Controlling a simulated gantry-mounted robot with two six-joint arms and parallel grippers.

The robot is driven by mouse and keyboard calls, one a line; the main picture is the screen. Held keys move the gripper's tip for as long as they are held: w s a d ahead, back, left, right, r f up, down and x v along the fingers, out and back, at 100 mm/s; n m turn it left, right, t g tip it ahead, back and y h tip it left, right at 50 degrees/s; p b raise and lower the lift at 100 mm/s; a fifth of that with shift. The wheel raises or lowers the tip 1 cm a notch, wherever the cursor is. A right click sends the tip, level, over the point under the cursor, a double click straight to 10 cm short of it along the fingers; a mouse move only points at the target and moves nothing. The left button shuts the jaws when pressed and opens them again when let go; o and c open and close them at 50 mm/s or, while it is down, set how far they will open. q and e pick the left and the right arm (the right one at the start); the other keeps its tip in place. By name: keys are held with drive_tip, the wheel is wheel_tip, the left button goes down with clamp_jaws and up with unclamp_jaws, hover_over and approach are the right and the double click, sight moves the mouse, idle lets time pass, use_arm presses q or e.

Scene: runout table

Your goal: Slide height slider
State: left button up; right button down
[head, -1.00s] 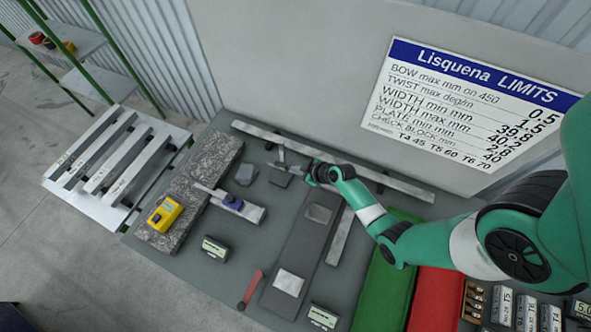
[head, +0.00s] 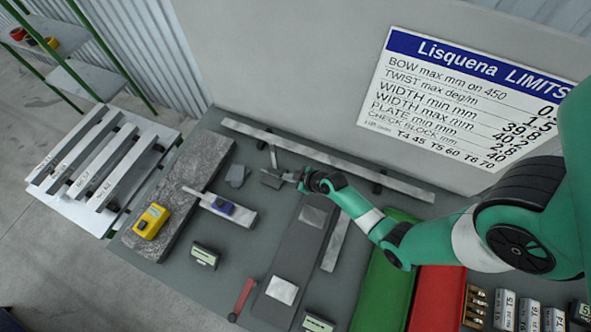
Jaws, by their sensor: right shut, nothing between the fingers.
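A small height gauge stands on the grey table towards the back, with a thin upright post (head: 273,157) and a flat dark grey base (head: 271,182). My right gripper (head: 291,177) is at the right side of this gauge, low and close to its base. Its fingers are shut with nothing between them. The slider on the post is too small to make out, and I cannot tell whether the fingertips touch it. My left gripper is not in view.
A long metal bar (head: 330,161) lies behind the gauge. A grey block (head: 237,174) is to its left. A granite slab (head: 180,190) carries a yellow device (head: 151,221). A dark plate (head: 297,254), green mat (head: 386,275) and red mat (head: 437,297) lie in front and right.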

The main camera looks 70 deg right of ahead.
drive_tip(key=w+r+p+v, duration=0.1)
drive_tip(key=p+v, duration=0.3)
drive_tip(key=v, duration=0.8)
drive_tip(key=shift+w+r, duration=0.2)
drive_tip(key=shift+r, duration=0.45)
drive_tip(key=shift+d, duration=0.1)
